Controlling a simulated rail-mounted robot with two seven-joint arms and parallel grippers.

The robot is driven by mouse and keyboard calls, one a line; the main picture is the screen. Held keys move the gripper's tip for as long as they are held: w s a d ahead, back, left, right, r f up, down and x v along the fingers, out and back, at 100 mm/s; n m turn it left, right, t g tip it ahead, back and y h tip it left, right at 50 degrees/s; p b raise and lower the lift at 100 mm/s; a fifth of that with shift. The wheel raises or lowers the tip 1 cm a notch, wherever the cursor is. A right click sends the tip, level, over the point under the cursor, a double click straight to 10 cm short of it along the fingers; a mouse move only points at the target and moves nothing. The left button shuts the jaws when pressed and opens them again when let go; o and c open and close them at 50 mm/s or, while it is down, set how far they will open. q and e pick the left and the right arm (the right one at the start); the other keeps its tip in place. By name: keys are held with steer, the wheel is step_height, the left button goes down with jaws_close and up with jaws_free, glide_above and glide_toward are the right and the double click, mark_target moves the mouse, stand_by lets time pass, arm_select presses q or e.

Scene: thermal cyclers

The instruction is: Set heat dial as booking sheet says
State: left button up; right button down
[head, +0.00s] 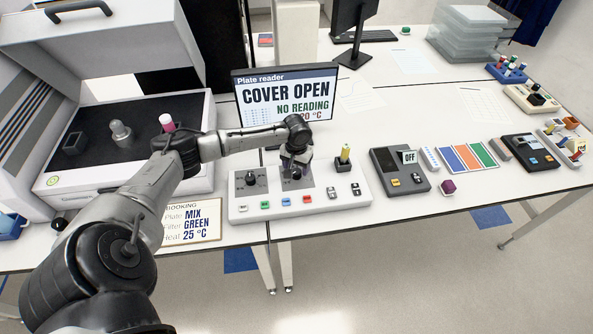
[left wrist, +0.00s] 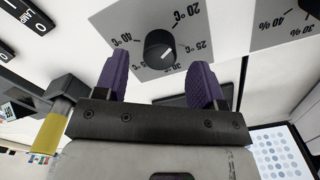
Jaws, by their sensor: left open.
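The booking sheet (head: 196,224) reads Plate MIX, Filter GREEN, Heat 25 °C; my left arm covers part of its edge. The heat dial (left wrist: 160,48) has a scale marked in °C, with 20, 25, 30 and 40 legible. I cannot tell its exact setting. My left gripper (head: 295,163) is over this right-hand dial, its open purple fingers on either side of the knob. I cannot tell whether they touch it. The screen (head: 284,97) reads COVER OPEN, NO READING, 20 °C, partly hidden by my arm.
The second dial (head: 250,178) stands just left, on a percent scale. Coloured buttons (head: 286,200) line the panel front, and a yellow-topped lever (head: 343,155) rises at right. The open plate reader (head: 95,150) stands left. A grey OFF device (head: 400,170) sits right.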

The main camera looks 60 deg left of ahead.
mark_target(297, 173)
arm_select(q)
steer(key=shift+f, duration=1.35)
steer(key=c, duration=0.9)
